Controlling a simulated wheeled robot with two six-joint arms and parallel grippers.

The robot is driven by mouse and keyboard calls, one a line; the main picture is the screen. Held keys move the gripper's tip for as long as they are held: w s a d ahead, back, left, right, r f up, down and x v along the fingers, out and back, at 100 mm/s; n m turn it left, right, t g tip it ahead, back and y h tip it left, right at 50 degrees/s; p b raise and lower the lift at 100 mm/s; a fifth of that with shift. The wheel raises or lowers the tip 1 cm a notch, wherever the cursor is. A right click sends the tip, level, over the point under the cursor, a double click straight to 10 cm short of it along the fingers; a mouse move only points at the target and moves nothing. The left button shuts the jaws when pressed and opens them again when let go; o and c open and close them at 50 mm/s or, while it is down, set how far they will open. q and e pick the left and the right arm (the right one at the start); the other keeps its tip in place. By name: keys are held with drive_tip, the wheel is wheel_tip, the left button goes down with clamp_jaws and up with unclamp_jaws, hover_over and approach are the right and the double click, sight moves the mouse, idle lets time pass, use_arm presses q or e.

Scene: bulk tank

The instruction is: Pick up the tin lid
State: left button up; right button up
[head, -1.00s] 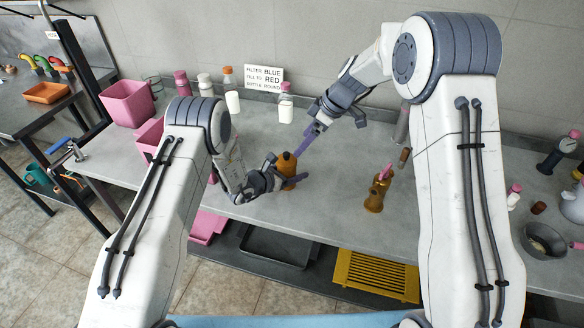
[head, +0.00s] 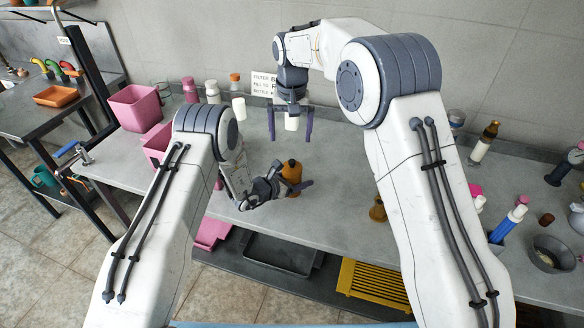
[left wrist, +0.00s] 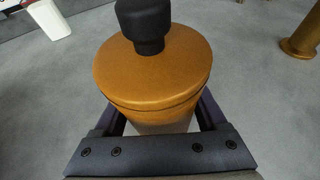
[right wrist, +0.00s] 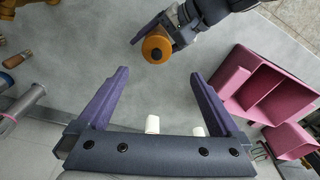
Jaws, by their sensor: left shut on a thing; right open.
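An orange-brown tin (head: 291,172) stands at the middle of the grey bench. Its tin lid (left wrist: 150,70) is an orange disc with a black knob on top, seen close up in the left wrist view; it also shows in the right wrist view (right wrist: 150,50). My left gripper (head: 286,187) is shut around the tin, below the lid. My right gripper (head: 290,132) is open and empty, pointing down, raised behind the tin in the head view. In the right wrist view the tin is beyond the open fingers (right wrist: 160,76), apart from them.
Pink bins (head: 134,108) stand at the left of the bench. Several bottles and a sign (head: 264,84) line the wall. An amber bottle (head: 377,212) right of the tin is partly hidden by my right arm. A bowl (head: 553,256) stands at the far right.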

sight(292, 161)
drive_tip(key=shift+m, duration=0.6)
drive_tip(key=f, duration=0.4)
drive_tip(key=w+f, duration=0.1)
drive_tip(key=f, duration=0.1)
drive_tip(key=shift+f, duration=0.15)
drive_tip(key=f, duration=0.5)
drive_tip(key=shift+w+d+f, duration=0.1)
drive_tip(key=shift+w+d, duration=0.1)
drive_tip(key=shift+w, duration=0.05)
drive_tip(key=c, duration=1.2)
